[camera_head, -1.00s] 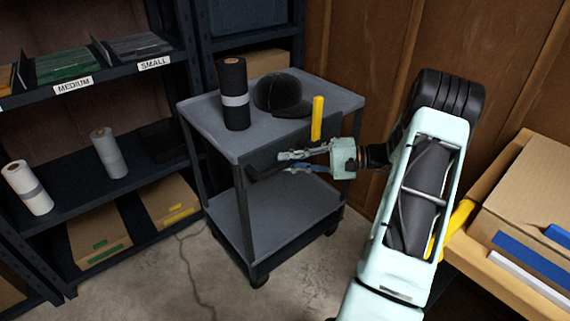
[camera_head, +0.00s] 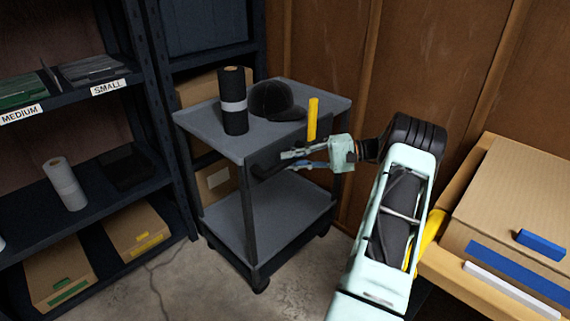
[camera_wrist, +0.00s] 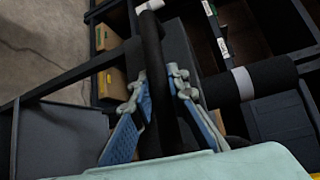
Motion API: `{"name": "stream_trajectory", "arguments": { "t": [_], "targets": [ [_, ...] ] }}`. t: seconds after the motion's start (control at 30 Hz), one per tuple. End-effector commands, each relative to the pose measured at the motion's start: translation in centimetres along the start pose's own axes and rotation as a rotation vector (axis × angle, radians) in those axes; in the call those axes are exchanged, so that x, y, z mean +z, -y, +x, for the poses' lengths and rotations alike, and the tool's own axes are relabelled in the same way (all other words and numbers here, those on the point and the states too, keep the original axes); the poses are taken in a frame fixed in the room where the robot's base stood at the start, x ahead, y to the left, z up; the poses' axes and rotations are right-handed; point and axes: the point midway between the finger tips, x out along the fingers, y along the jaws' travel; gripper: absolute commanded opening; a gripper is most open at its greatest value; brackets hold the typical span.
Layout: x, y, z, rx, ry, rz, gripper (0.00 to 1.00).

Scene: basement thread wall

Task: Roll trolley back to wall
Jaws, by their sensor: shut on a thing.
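The grey two-shelf trolley (camera_head: 205,125) stands upright on the concrete floor, in front of the dark shelving and the brown panelled wall (camera_head: 330,50). Its black handle (camera_head: 266,168) is on the near side; in the wrist view the handle bar (camera_wrist: 153,55) runs between the fingers. My gripper (camera_head: 287,160) is shut on this handle, and it also shows in the wrist view (camera_wrist: 160,88). On the trolley's top are a black roll (camera_head: 234,115) with a grey band, a dark cap (camera_head: 274,101) and a yellow upright piece (camera_head: 313,118). The far wheels are hidden.
Dark shelving (camera_head: 75,105) with labelled bins, a white roll (camera_head: 64,184) and cardboard boxes stands close on the left. A wooden bench (camera_head: 440,255) with a large cardboard box (camera_head: 520,200) is at right. Bare floor (camera_head: 185,285) lies in front.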

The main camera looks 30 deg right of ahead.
Motion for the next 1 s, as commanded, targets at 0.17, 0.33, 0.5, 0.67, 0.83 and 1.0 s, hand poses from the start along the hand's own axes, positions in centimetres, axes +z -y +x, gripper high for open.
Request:
{"name": "stream_trajectory", "arguments": {
  "t": [0.17, 0.33, 0.5, 0.67, 0.83, 1.0],
  "targets": [
    [-0.34, -0.03, -0.40, 0.001, -0.004, -0.001, 0.00],
    [-0.44, 0.03, -0.52, 0.001, -0.008, -0.002, 0.00],
    [-0.52, 0.07, -0.60, 0.002, -0.012, -0.003, 0.17],
    [-0.42, 0.05, -0.48, 0.001, -0.007, -0.002, 0.33],
    [-0.34, 0.02, -0.39, 0.000, -0.004, -0.001, 0.33],
    [-0.25, 0.51, -0.44, 0.000, -0.003, -0.002, 0.33]
  ]
}}
